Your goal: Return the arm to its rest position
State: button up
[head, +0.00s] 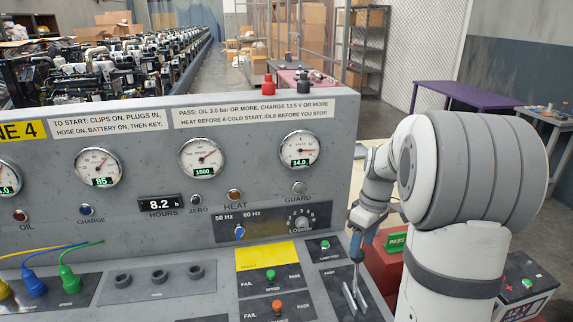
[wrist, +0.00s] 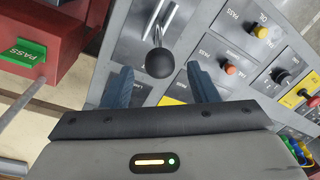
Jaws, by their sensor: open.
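My arm reaches in from the right in the head view, bent over the right end of the grey control panel (head: 120,235). My gripper (head: 361,247) points down with its blue fingers just over a slotted lever plate (head: 343,289). In the wrist view my gripper (wrist: 160,78) is open, its two blue fingers apart. A lever with a black ball knob (wrist: 160,63) shows in the gap between the fingertips. Nothing is held, and I cannot tell whether a finger touches the knob. In the head view the fingers hide the knob.
A red box with a green PASS sign (head: 395,242) stands right of the panel; it also shows in the wrist view (wrist: 30,54). Small green (head: 270,275) and orange (head: 277,305) switches lie left of the lever. A battery (head: 525,285) is at lower right. A purple table (head: 467,96) stands behind.

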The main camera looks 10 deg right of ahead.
jog(key=s+a+r+m+t, duration=0.2)
jog(key=s+a, duration=0.4)
jog(key=s, duration=0.3)
jog(key=s+a+r+m+t+h, duration=0.1)
jog(key=s+a+r+m, duration=0.2)
jog(key=s, duration=0.7)
jog(key=a+m, duration=0.2)
jog(key=a, duration=0.2)
jog(key=shift+s+a+r+t, duration=0.2)
jog(key=shift+a+r+t, duration=0.1)
jog(key=shift+t, duration=0.1)
jog(key=shift+c, duration=0.5)
dwell(2.6)
